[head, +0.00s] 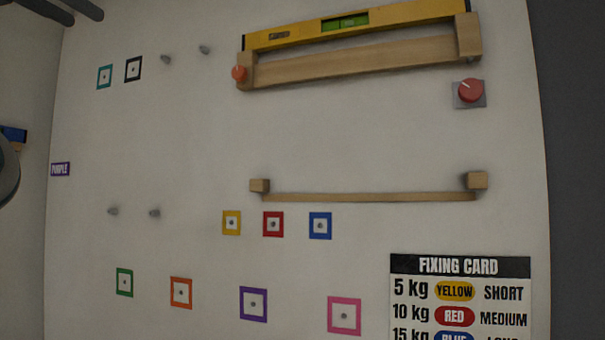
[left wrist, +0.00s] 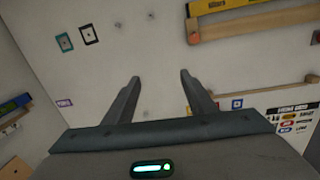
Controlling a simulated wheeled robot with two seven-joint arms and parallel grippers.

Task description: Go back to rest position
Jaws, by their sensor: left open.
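My left gripper (head: 85,18) shows at the top left corner of the head view, where only its two dark fingers are visible. In the left wrist view the left gripper (left wrist: 160,76) has its fingers spread apart, with nothing between them but the white wall panel behind. It is open and empty. My right gripper is in neither view.
A white panel (head: 340,130) carries a wooden shelf (head: 365,60) with a yellow level (head: 400,17), a red knob (head: 471,90), a lower wooden rail (head: 370,197), grey pegs, coloured squares and a fixing card (head: 460,290). A blue object (left wrist: 14,103) lies at left.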

